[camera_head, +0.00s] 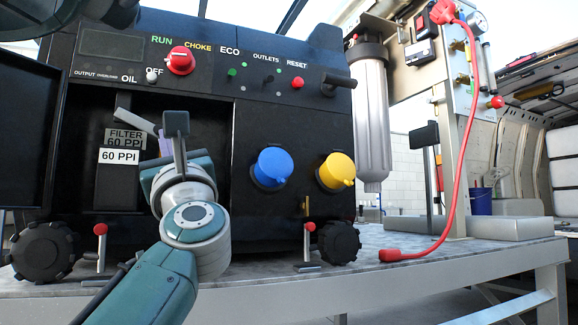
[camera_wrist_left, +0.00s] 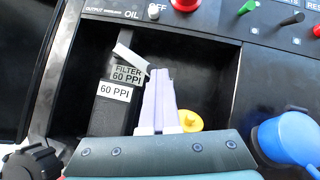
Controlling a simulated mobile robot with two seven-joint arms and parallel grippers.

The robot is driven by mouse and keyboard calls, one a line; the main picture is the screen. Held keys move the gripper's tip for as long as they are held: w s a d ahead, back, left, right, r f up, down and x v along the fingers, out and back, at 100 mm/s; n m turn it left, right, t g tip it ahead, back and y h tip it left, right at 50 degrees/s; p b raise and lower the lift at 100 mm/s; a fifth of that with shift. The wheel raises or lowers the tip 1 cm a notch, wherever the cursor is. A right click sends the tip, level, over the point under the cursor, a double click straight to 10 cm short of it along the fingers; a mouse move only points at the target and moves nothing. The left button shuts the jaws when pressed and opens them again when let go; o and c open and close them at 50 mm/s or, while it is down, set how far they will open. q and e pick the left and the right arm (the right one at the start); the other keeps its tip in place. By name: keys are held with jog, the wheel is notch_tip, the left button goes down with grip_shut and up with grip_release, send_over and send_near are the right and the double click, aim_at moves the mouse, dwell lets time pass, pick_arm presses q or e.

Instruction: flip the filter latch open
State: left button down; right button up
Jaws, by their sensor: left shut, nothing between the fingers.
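The filter latch (camera_head: 137,121) is a small grey lever at the top of the dark filter housing in the open bay of the black machine. It slants down to the right, above the labels "FILTER 60 PPI" and "60 PPI". It also shows in the left wrist view (camera_wrist_left: 130,58). My left gripper (camera_head: 164,138) is in the bay, its pale lavender fingers shut and empty. In the left wrist view the fingertips (camera_wrist_left: 159,72) are just right of the latch's lower end; I cannot tell whether they touch it. My right gripper is not in view.
An open black door (camera_head: 28,140) stands left of the bay. A yellow part (camera_wrist_left: 188,120) is partly hidden behind the fingers. Blue (camera_head: 272,168) and yellow outlet caps (camera_head: 337,172) stick out right of the bay. A red choke knob (camera_head: 180,61) is above.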

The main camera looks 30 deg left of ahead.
pick_arm(q)
jog(key=shift+a+r+n+g, duration=0.1)
jog(key=shift+r+n+g, duration=0.05)
jog(key=shift+n+g, duration=0.55)
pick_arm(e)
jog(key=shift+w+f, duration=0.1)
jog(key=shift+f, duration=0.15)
pick_arm(q)
jog(key=shift+w+r+n+g+y, duration=0.1)
jog(key=shift+r+n+g+y, duration=0.2)
jog(key=shift+n+g, duration=0.1)
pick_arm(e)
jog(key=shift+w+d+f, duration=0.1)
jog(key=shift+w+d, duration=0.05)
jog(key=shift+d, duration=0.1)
pick_arm(q)
jog(key=shift+f+b, duration=0.1)
jog(key=shift+b, duration=0.25)
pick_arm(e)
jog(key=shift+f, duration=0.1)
